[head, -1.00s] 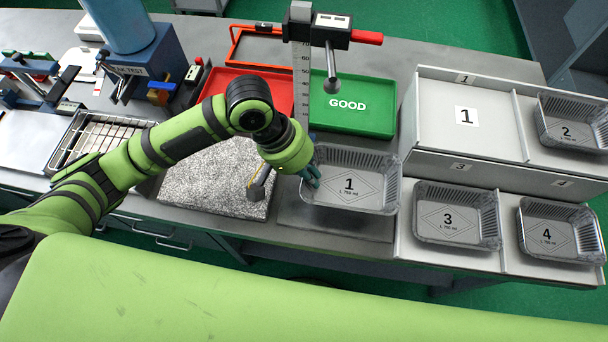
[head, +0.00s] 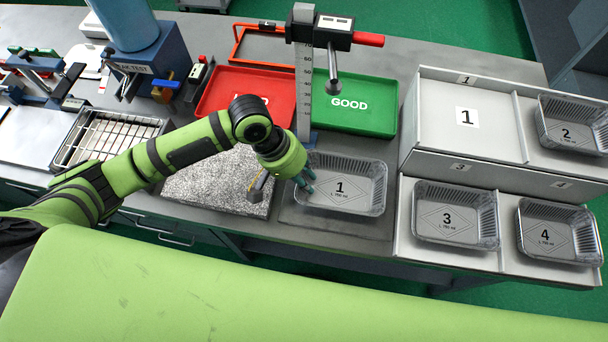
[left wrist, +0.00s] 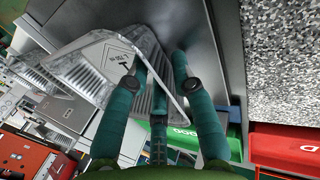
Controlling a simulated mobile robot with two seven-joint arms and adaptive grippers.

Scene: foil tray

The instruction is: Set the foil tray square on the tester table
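The foil tray (head: 368,193) is a clear silvery tray marked 1. In the head view it is over the grey tester table (head: 340,226), low and nearly square to it; I cannot tell if its base touches. My left gripper (head: 305,181) is at the tray's left wall, its teal fingers shut on that wall. In the left wrist view, the fingers (left wrist: 159,75) overlap the tray's side (left wrist: 95,65), and part of the wall is hidden behind them. My right gripper is not in view.
A height gauge (head: 304,98) with an overhanging probe (head: 328,80) stands behind the tray. The green GOOD tray (head: 380,120) and a red tray (head: 225,85) are further back. A granite plate (head: 205,190) lies left. A divided rack (head: 408,225) with trays 3 and 4 stands close on the right.

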